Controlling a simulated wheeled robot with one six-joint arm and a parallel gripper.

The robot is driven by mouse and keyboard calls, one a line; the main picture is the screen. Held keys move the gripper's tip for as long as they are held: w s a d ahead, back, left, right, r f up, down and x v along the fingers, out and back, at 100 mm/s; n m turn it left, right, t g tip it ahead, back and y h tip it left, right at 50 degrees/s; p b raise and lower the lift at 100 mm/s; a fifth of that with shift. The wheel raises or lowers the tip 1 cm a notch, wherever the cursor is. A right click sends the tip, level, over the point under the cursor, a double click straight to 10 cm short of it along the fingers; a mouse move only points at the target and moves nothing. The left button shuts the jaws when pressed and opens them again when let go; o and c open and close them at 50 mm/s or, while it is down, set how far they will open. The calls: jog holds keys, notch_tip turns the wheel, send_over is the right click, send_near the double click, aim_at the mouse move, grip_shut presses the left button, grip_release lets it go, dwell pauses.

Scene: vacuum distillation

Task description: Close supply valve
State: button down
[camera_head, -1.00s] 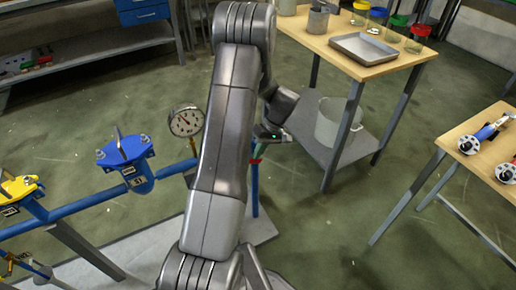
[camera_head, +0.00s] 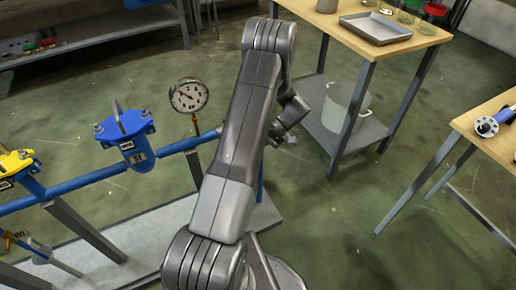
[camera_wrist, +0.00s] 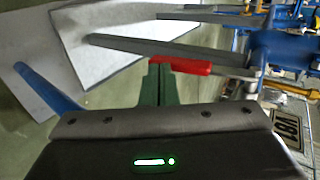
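A red lever handle (camera_wrist: 180,66), which looks like a valve handle, lies roughly level in the wrist view, just beyond my fingertips. My gripper (camera_wrist: 159,68) has two dark green fingers that sit close together, with only a thin line between them. The fingertips overlap the left end of the red lever in the picture; I cannot tell whether they touch it. In the head view my arm hides the lever and my fingers; only a dark wrist part shows beside the arm.
The blue pipe line (camera_head: 88,178) carries a blue flanged body (camera_head: 127,138), a yellow-topped one (camera_head: 14,164) and a dial gauge (camera_head: 188,96). A wooden table (camera_head: 340,34) with a tray (camera_head: 376,28) stands behind, a bucket (camera_head: 346,106) on its shelf. Another table (camera_head: 490,130) is at right.

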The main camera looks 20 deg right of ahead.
jog(key=shift+b+x, duration=0.4)
jog(key=shift+x, duration=0.45)
jog(key=shift+a, duration=0.1)
